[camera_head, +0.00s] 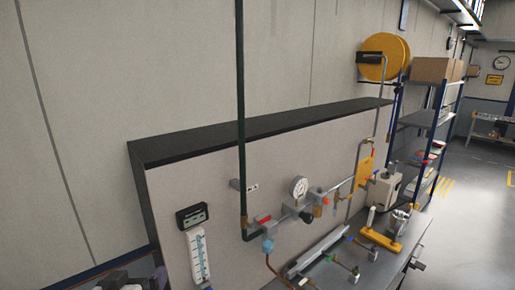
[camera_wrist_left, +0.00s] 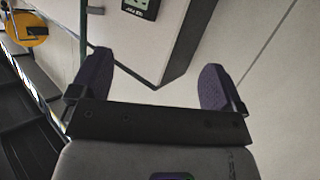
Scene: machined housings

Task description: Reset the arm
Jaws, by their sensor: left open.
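My left gripper (camera_head: 133,283) shows only in part at the bottom left edge of the head view, in front of the left end of the panel. In the left wrist view, my left gripper (camera_wrist_left: 155,84) has its two dark purple fingers spread wide apart, with nothing between them. Behind the gap are the pale wall and the dark-edged corner of the panel. My right gripper is in neither view.
A panel (camera_head: 185,165) with a black top edge carries a gauge (camera_head: 299,187), a flow meter (camera_head: 198,255) and pipes. A dark vertical pipe (camera_head: 241,110) rises before it. The bench below holds a yellow-based device (camera_head: 381,238). Shelving (camera_head: 420,120) stands at right.

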